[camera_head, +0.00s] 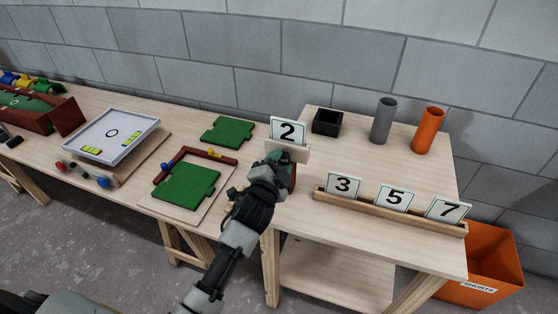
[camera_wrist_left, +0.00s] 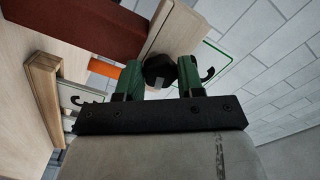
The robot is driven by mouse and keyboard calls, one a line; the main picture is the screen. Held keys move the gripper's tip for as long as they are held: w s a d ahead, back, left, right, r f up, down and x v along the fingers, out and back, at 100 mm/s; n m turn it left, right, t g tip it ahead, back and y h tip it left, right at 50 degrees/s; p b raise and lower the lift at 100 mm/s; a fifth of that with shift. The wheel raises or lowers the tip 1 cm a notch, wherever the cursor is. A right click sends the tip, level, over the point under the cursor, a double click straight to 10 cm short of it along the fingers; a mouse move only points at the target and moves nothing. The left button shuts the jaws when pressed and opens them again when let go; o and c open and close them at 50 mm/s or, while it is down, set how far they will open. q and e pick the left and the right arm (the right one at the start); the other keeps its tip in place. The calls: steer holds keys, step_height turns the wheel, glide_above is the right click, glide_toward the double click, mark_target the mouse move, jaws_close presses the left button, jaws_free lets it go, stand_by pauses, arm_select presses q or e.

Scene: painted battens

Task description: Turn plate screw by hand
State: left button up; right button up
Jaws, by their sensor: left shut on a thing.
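My left gripper (camera_head: 286,172) reaches the near left edge of the right-hand table, just below the number 2 card (camera_head: 288,130). In the left wrist view its two green fingers (camera_wrist_left: 158,80) are shut on a dark, faceted screw head (camera_wrist_left: 158,66) between them. A light wooden piece (camera_wrist_left: 172,30) and a dark red-brown block (camera_wrist_left: 85,22) lie just beyond the fingers. The 2 card stands upright in a wooden holder (camera_head: 300,152). In the head view the gripper hides the screw. My right gripper is not in view.
A wooden rail (camera_head: 390,212) holds cards 3, 5 and 7 along the table's front. A black square box (camera_head: 327,122), a grey tube (camera_head: 383,121) and an orange tube (camera_head: 428,131) stand behind. Green plates (camera_head: 187,186) and a white tray (camera_head: 115,133) lie on the left table. An orange bin (camera_head: 490,265) stands at right.

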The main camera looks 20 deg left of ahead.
arm_select(q)
steer(key=n+p, duration=0.2)
steer(key=n, duration=0.4)
steer(key=shift+d+f+n, duration=0.1)
steer(key=shift+f+n, duration=0.05)
steer(key=shift+n, duration=0.15)
stand_by(0.4)
steer(key=o, duration=0.9)
steer(key=s+b, duration=0.1)
steer(key=s, duration=1)
steer(key=shift+w+a, duration=0.1)
steer(key=shift+a, duration=0.1)
